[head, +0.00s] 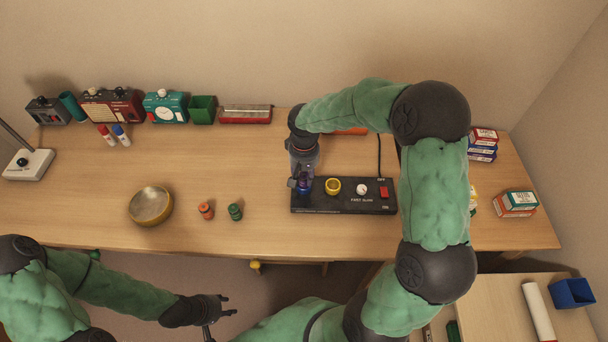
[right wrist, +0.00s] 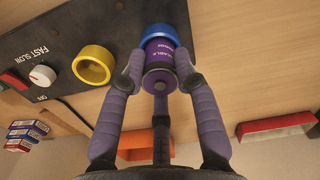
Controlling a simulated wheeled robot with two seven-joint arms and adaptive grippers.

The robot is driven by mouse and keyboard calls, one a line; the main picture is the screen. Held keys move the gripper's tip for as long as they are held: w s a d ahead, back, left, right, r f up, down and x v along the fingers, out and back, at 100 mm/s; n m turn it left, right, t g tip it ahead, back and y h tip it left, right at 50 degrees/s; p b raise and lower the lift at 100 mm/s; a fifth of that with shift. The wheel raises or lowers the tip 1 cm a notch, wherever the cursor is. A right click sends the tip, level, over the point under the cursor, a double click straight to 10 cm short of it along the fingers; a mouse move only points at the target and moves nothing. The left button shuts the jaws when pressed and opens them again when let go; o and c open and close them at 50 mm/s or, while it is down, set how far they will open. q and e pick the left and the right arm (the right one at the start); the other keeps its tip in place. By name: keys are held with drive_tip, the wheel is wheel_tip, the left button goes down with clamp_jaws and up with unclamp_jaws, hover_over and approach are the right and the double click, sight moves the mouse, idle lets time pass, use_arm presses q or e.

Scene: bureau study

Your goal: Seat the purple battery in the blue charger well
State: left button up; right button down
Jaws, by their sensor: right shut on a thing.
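The purple battery (right wrist: 160,64) is between the two fingers of my right gripper (right wrist: 160,74) in the right wrist view. In the head view my right gripper (head: 302,178) is over the left end of the black charger (head: 345,203). The blue charger well (right wrist: 158,34) is a blue ring at the battery's far end. The battery lines up with the ring and meets or overlaps it. How deep it sits is hidden. The yellow well (head: 333,186) beside it looks empty. My left gripper (head: 231,305) is open and empty, low in front of the desk.
The charger also has a white knob (head: 362,189) and a red switch (head: 383,191). An orange battery (head: 206,210), a green battery (head: 235,212) and a yellow round dish (head: 150,206) stand left of it. Radios and boxes line the back edge.

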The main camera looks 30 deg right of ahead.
sight(304, 175)
drive_tip(key=shift+f+b, duration=0.35)
drive_tip(key=shift+f, duration=0.3)
idle(0.5)
drive_tip(key=c, duration=1.2)
unclamp_jaws()
drive_tip(key=shift+r, duration=0.1)
drive_tip(key=shift+r+p, duration=4.2)
drive_tip(key=shift+r, duration=1.3)
drive_tip(key=shift+f, duration=0.1)
